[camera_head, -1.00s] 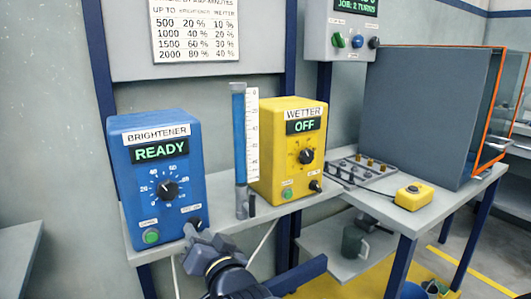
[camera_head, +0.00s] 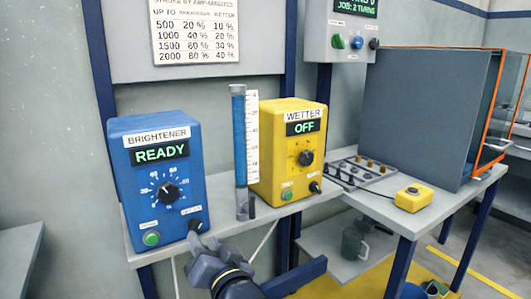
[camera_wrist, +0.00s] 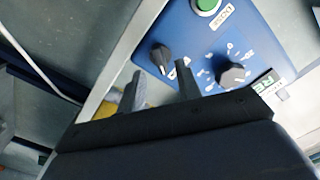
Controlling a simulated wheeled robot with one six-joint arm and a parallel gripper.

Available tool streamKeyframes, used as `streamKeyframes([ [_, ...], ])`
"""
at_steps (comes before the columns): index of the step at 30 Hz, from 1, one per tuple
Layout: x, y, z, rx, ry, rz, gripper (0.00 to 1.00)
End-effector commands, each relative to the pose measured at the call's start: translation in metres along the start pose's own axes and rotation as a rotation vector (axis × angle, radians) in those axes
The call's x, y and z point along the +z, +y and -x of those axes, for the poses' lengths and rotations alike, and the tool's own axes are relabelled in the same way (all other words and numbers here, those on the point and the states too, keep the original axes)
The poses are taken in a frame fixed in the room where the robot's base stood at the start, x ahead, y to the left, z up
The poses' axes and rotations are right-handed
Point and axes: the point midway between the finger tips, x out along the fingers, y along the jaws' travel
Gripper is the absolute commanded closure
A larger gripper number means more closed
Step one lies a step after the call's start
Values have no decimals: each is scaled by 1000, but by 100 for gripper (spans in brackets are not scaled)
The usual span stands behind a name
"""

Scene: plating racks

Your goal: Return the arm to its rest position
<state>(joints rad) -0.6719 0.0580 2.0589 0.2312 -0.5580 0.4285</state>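My gripper (camera_head: 203,242) is in front of the lower right of the blue brightener box (camera_head: 162,207). In the wrist view its two fingers (camera_wrist: 160,88) stand apart with nothing between them. The box's small black knob (camera_wrist: 162,57) lies just beyond the fingertips, with a gap visible. The larger dial (camera_wrist: 233,73) and green button (camera_wrist: 207,4) show further along the panel. The brightener display (camera_head: 161,152) reads READY. In the head view the fingers partly overlap near the small knob (camera_head: 196,226).
Right of the blue box stand a blue measuring tube (camera_head: 239,140) and the yellow wetter box (camera_head: 287,160), which reads OFF. A yellow push-button box (camera_head: 413,198) and a tray (camera_head: 358,172) sit on the right bench. A dark grey tank (camera_head: 418,115) stands behind.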

Motion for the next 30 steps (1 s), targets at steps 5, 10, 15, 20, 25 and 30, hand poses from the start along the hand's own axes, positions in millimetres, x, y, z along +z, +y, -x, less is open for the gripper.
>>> streamKeyframes([
  [5,2,2,-33,1,0,0,67],
  [10,-4,-3,-39,2,-2,105,67],
  [15,-4,-3,-39,2,-2,248,67],
  [20,-4,-2,-38,2,-3,379,67],
  [25,-3,-2,-38,1,-4,518,67],
  [30,-4,-2,-38,1,-3,653,67],
])
